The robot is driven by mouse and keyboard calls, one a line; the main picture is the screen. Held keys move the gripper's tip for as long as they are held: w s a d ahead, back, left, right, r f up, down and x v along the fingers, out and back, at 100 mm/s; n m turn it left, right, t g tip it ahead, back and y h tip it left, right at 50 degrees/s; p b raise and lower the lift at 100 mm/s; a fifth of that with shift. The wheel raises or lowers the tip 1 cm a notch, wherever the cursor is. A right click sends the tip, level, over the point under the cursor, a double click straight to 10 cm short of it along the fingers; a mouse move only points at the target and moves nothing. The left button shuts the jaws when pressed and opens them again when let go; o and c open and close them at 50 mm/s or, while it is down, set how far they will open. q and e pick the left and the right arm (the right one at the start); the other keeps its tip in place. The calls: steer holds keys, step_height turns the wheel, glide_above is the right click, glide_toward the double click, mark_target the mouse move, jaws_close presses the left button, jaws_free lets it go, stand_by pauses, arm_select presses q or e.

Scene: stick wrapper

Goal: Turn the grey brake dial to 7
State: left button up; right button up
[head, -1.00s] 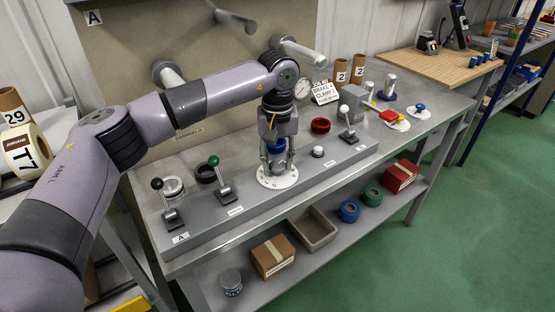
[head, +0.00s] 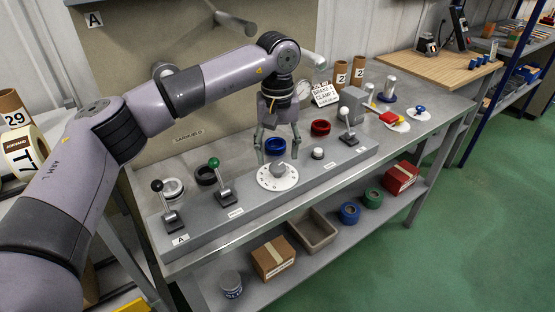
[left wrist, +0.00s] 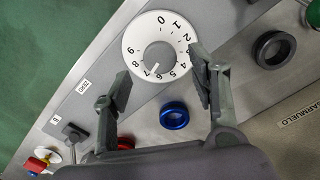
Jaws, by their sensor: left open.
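The grey dial knob (head: 278,170) stands on a round white numbered plate (head: 264,183) on the grey console. In the left wrist view the knob (left wrist: 160,54) carries a white pointer mark on the side of the 6 and 7; I cannot tell exactly which number it meets. My left gripper (head: 278,150) is open and empty above the dial, apart from the knob. In the left wrist view its fingers spread either side of the lower part of the dial. My right gripper is not in view.
A green-knobbed lever (head: 222,185) and a black-knobbed lever (head: 170,210) stand left of the dial. A white-knobbed lever (head: 347,128) stands to the right. A blue ring (head: 275,146) and a red ring (head: 320,127) lie behind. A tag (head: 325,94) reads brake and clamp.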

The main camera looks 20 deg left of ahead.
mark_target(277, 166)
arm_select(q)
step_height(277, 166, up, 8)
steer(key=shift+r, duration=0.2)
stand_by(0.4)
